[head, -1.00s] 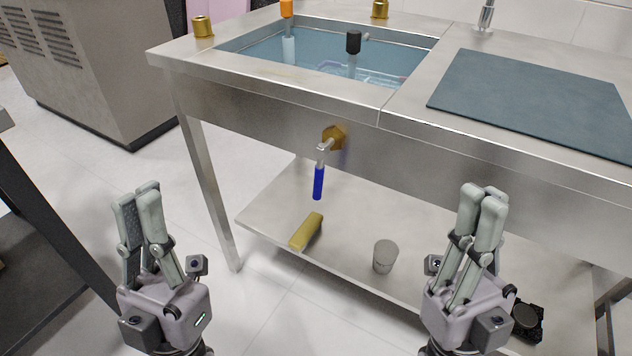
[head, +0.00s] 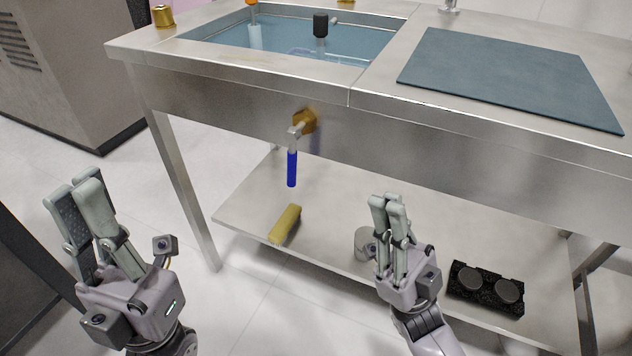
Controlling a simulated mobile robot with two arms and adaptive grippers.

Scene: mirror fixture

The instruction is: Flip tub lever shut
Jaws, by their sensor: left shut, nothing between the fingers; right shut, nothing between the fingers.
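The tub lever (head: 292,168) has a blue handle and hangs straight down from a grey stem at the brass valve fitting (head: 305,121) on the tub's front panel. The tub (head: 285,36) is sunk in the steel counter and holds bluish water. My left gripper (head: 72,192) is shut and empty at the lower left, well to the left of the lever. My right gripper (head: 386,204) is shut and empty, to the right of the lever and lower in the picture, apart from it. It partly covers a grey cup.
On the lower shelf (head: 335,205) lie a yellow block (head: 285,223), the grey cup (head: 362,243) and a black two-burner unit (head: 486,287). A dark blue mat (head: 510,78) covers the counter's right part. A steel table leg (head: 185,185) stands left of the lever.

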